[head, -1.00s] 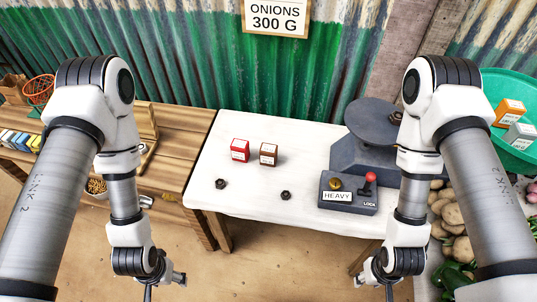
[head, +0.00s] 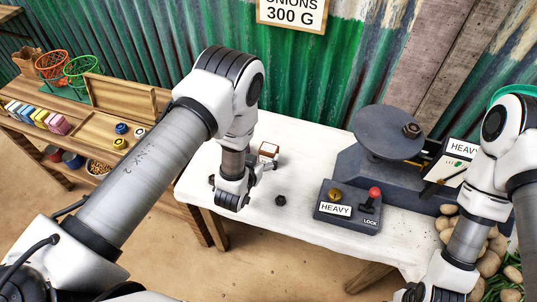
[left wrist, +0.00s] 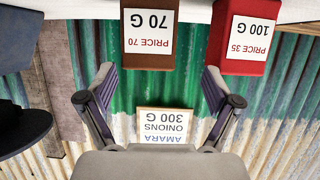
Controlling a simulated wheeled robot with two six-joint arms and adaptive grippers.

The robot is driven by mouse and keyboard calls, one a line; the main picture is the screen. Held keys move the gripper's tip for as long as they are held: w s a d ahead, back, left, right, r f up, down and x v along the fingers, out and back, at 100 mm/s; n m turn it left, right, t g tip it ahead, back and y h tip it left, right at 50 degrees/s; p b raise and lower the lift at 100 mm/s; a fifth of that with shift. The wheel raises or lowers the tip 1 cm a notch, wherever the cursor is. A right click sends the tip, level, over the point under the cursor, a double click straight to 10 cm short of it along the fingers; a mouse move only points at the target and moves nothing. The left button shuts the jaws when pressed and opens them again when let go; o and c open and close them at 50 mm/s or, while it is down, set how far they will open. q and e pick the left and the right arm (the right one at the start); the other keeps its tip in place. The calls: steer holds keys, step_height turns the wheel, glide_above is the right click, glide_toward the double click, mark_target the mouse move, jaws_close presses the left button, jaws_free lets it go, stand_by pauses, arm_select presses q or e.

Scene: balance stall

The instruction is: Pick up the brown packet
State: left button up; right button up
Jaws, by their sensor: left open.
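The brown packet (head: 268,150) stands on the white table and shows only partly behind my left gripper in the head view. In the left wrist view the brown packet (left wrist: 148,55) appears upside down, its white label reading PRICE 70, 70 G. My left gripper (left wrist: 158,78) is open and empty, its fingers spread to either side of the packet's line, apart from it. In the head view my left gripper (head: 266,166) is close in front of the packet. My right gripper (head: 408,293) is at the bottom edge, its jaws not clear.
A red packet (left wrist: 246,40) stands beside the brown one; my left arm hides it in the head view. A dark nut (head: 281,201) lies on the white table (head: 310,150). The control box (head: 347,213) and scale (head: 388,133) stand to the right.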

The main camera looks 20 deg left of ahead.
mark_target(267, 153)
arm_select(q)
steer(key=w, duration=0.1)
steer(key=w+d+f, duration=0.1)
steer(key=w+d, duration=0.1)
steer(key=shift+w+f, duration=0.35)
steer(key=shift+a, duration=0.35)
steer(key=c, duration=1.1)
steer(key=shift+d, duration=0.2)
steer(key=shift+c, duration=0.8)
steer(key=shift+a+r, duration=0.1)
